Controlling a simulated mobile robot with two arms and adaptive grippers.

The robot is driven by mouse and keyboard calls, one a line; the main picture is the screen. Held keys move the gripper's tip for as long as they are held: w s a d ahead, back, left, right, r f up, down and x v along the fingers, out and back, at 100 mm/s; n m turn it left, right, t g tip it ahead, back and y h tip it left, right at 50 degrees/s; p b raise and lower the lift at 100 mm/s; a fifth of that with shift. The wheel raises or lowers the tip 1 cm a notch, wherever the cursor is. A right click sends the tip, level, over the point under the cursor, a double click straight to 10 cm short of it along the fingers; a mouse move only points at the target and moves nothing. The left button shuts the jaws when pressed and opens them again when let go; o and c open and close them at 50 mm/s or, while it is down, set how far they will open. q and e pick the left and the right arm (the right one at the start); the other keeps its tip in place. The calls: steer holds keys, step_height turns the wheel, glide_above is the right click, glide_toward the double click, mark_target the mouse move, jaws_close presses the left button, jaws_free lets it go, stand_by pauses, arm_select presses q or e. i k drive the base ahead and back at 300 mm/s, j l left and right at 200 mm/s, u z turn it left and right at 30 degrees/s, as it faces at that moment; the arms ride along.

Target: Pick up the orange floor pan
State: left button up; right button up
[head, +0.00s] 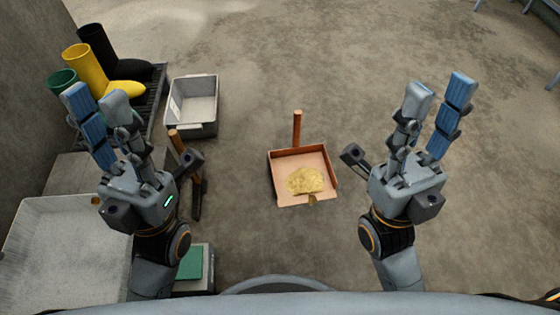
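The orange floor pan (318,158) lies on the floor near the middle of the head view. Its wooden handle (297,128) points away from me, and a heap of yellow grain (305,181) sits in it, reaching the near edge. My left gripper (145,132) is open and empty, well to the left of the pan. My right gripper (388,125) is open and empty, to the right of the pan. Neither gripper touches the pan.
A wooden-handled tool (196,196) is partly hidden by my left gripper. A grey bin (204,130), black rack (157,98) with yellow boots (87,70), a large pale tub (50,203) and a green-topped box (190,264) stand left. Floor around the pan is clear.

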mark_target(299, 173)
steer(key=i+l+u, duration=0.15)
steer(key=l+u, duration=0.2)
steer(key=i+l+u, duration=0.15)
steer(key=l+u, duration=0.6)
steer(key=i+l+u, duration=0.1)
steer(key=l, duration=0.7)
steer(key=l+u, duration=0.1)
steer(key=l, duration=0.7)
steer(key=i, duration=0.05)
